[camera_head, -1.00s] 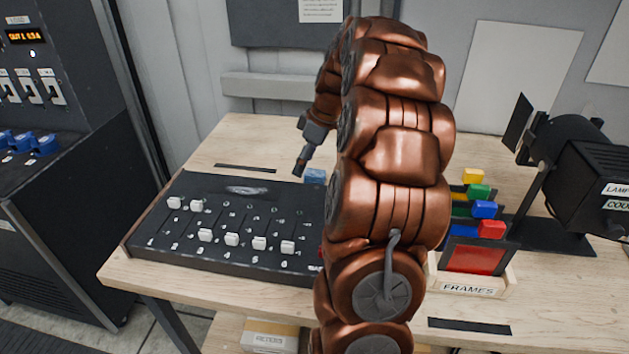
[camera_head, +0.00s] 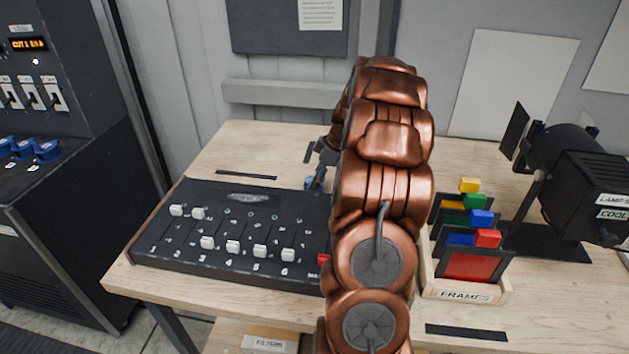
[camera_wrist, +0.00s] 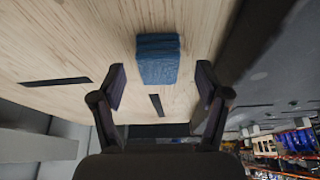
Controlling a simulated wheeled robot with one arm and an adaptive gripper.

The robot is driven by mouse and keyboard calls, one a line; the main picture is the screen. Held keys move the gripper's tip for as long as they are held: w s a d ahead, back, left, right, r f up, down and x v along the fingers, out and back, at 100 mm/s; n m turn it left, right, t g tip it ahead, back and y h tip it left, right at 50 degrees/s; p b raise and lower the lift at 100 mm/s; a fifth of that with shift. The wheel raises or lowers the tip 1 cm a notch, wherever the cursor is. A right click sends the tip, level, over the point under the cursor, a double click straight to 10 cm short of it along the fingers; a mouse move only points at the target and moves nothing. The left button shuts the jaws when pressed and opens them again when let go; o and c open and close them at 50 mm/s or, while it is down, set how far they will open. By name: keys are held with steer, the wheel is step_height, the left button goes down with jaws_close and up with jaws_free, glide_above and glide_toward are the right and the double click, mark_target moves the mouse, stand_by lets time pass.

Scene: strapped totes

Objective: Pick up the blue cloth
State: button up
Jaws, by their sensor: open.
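The blue cloth (camera_wrist: 158,58) is a folded block lying on the wooden table. In the wrist view it is at the upper middle, between and beyond the fingertips of my gripper (camera_wrist: 160,85), which is open and empty. In the head view only a small part of the cloth (camera_head: 312,183) shows, beside my gripper (camera_head: 318,178). My arm hides the rest.
A black slider console (camera_head: 230,225) lies at the left front of the table (camera_head: 250,150), close to the cloth. A wooden frames rack (camera_head: 462,290) with coloured tabs and a black lamp (camera_head: 570,175) stand right of my arm. A grey wall ledge (camera_head: 285,93) runs behind.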

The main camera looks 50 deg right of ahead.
steer(key=shift+w+f, duration=0.2)
steer(key=shift+f, duration=0.35)
steer(key=shift+c, duration=0.3)
steer(key=c, duration=1)
step_height(320, 180, up, 10)
steer(key=b, duration=0.2)
steer(key=shift+b, duration=0.35)
